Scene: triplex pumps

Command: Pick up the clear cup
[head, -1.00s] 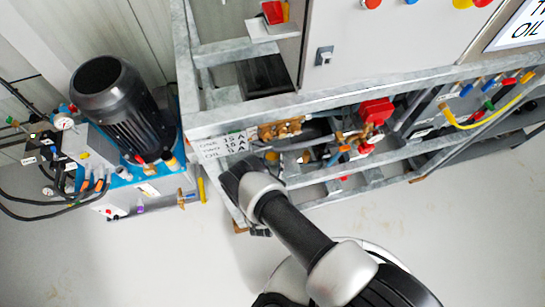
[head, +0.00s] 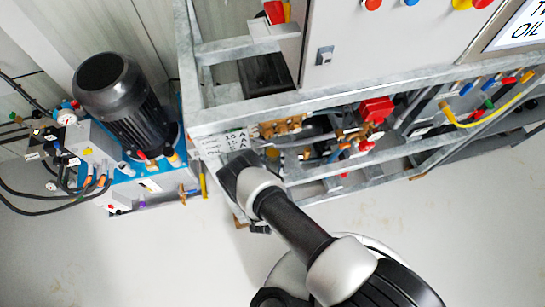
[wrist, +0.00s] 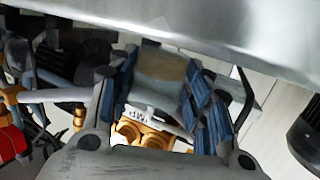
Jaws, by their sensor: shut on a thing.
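In the wrist view, a pale see-through cup (wrist: 158,68) with a yellowish patch sits between the blue-padded fingers of my gripper (wrist: 162,80). The fingers are shut on it from both sides. Its upper end lies close under a wide grey metal beam; I cannot tell if they touch. In the head view, the cup and my fingers are hidden behind my arm, whose far end is at the frame's lower left corner.
A grey metal frame (head: 300,98) holds a white cabinet (head: 390,45) and brass fittings (head: 285,127). Brass fittings (wrist: 150,138) also show beyond my fingers in the wrist view. A black motor (head: 125,105) stands left. The floor (head: 150,260) below is clear.

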